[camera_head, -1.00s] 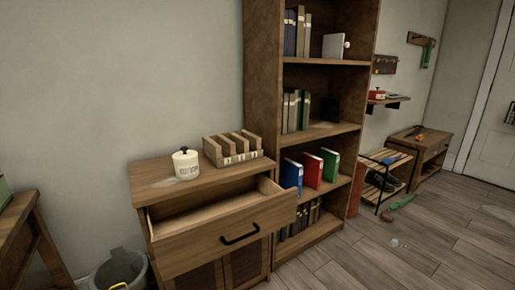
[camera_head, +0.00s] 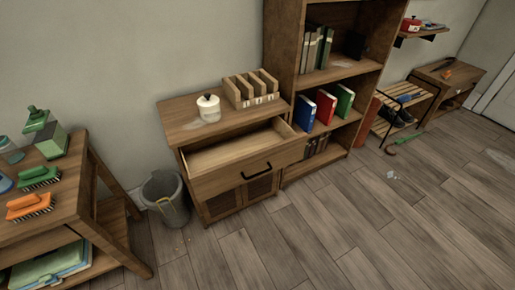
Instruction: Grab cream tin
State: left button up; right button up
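A cream tin (camera_head: 208,107) with a dark knob on its lid stands upright on top of a wooden cabinet (camera_head: 183,127). The cabinet's top drawer (camera_head: 245,172) is pulled open below the tin and looks empty. Neither of my grippers shows in the head view.
A bookshelf (camera_head: 273,45) stands right of the cabinet. A grey bucket (camera_head: 165,195) is on the floor at its left. A wooden table (camera_head: 85,200) with brushes and bottles fills the left side. The floor (camera_head: 300,245) in front is clear.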

aim_at(210, 116)
jog(key=i+l+u, duration=0.15)
jog(key=u, duration=0.3)
jog(key=i+l+u, duration=0.15)
jog(key=u, duration=0.25)
jog(key=i+l+u, duration=0.1)
jog(key=l+u, duration=0.35)
jog(key=j, duration=0.1)
